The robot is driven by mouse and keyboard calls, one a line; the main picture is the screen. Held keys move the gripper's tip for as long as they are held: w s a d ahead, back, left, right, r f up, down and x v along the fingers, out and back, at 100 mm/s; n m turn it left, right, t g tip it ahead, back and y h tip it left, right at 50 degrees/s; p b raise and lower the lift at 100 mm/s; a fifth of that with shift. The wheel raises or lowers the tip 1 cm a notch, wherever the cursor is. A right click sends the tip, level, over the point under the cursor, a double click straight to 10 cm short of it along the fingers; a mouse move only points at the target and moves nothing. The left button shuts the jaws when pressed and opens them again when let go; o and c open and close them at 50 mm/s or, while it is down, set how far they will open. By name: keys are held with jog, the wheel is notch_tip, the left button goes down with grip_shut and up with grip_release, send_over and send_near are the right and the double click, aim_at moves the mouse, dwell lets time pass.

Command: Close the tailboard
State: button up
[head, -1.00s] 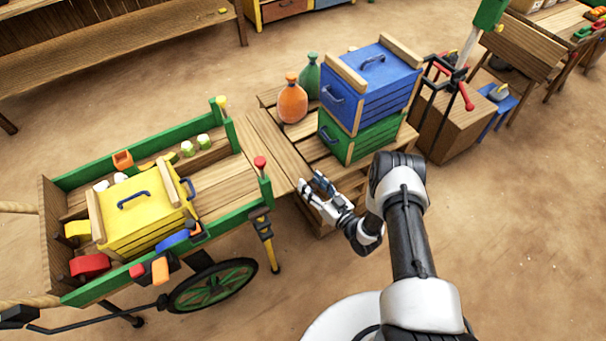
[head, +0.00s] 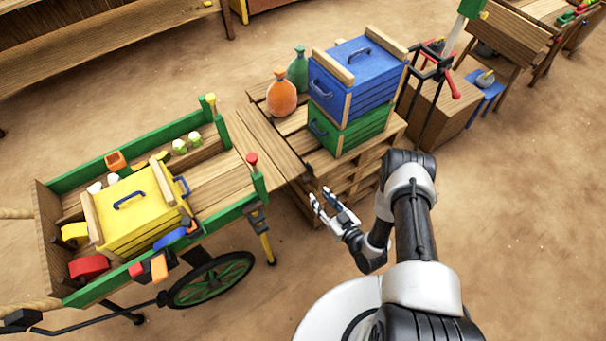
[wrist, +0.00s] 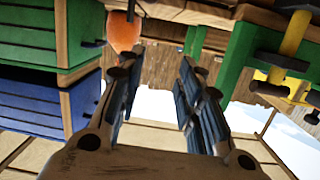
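The wooden tailboard (head: 262,143) is folded down flat at the right end of the green-railed cart (head: 180,128). Its outer edge lies at or over the pallet stack (head: 347,176); contact there is unclear. A post with a red knob (head: 252,160) stands at the cart's near corner, and one with a yellow knob (head: 211,100) at the far corner. My gripper (head: 325,204) is right of the tailboard's near corner, in front of the pallets, apart from the board. In the wrist view its fingers (wrist: 155,80) are spread with nothing between them.
A blue crate (head: 357,77) sits on a green crate (head: 350,131) on the pallets, beside an orange bottle (head: 281,98) and a green bottle (head: 298,70). A yellow crate (head: 130,208) stands in the cart. The dirt floor right of my arm is clear.

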aim_at(307, 182)
jog(key=s+d+f+h+p, duration=0.2)
jog(key=s+f+h, duration=0.1)
jog(key=shift+n+g, duration=0.3)
jog(key=shift+g, duration=0.1)
jog(key=b+x, duration=0.2)
jog(key=x, duration=0.3)
jog(key=b+x, duration=0.2)
jog(key=x, duration=0.3)
jog(key=b+x, duration=0.2)
jog(key=x, duration=0.3)
jog(key=shift+d+f, duration=0.2)
jog(key=shift+f, duration=0.15)
jog(key=shift+b+x, duration=0.45)
jog(key=shift+x, duration=0.4)
jog(key=shift+r, duration=0.15)
jog(key=shift+c, duration=0.2)
grip_shut()
